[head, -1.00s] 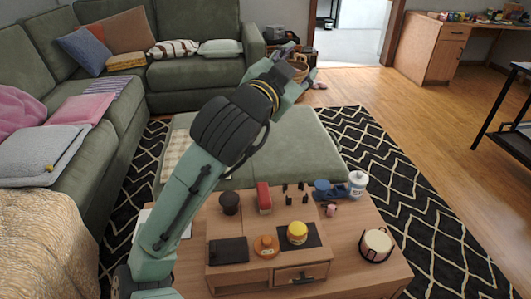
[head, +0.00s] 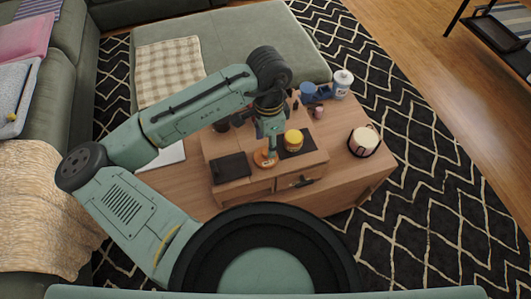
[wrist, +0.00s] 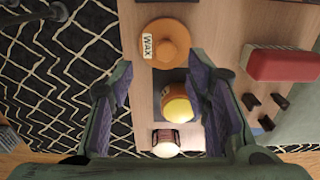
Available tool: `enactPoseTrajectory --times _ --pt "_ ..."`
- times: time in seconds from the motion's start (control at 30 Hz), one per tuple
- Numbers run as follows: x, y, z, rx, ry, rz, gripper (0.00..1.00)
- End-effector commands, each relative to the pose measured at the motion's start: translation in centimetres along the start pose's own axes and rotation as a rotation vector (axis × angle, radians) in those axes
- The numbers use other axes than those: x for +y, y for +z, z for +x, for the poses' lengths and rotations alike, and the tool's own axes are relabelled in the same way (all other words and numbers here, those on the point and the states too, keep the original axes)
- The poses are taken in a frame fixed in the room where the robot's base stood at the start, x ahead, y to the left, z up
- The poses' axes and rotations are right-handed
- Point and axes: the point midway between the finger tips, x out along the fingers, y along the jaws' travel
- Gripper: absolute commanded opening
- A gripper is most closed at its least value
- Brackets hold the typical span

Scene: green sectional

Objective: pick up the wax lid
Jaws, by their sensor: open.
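The wax lid (head: 264,159) is a round orange disc with a raised knob. It lies on the low wooden stand on the coffee table. In the wrist view the lid (wrist: 176,36) carries a white WAX label and sits beyond the fingertips, near the top. My gripper (wrist: 160,70) is open and empty, its two purple-padded fingers spread wide. In the head view my gripper (head: 270,143) points down above the lid and partly hides it. How much height separates them I cannot tell.
A yellow-topped jar (head: 293,140) stands on a dark mat close beside the lid. A black flat object (head: 231,167) lies to the left. A candle in a dark holder (head: 364,142) stands to the right. A red block (wrist: 282,65) shows in the wrist view.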

Motion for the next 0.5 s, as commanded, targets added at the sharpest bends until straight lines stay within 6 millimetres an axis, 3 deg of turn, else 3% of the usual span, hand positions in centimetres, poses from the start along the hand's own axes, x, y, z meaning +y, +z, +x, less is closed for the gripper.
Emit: enactPoseTrajectory --times 0.23,0.5 --pt "-0.2 0.2 2.0 0.001 0.001 -0.001 0.44" --pt "-0.6 0.3 5.7 0.003 -0.001 0.000 0.44"
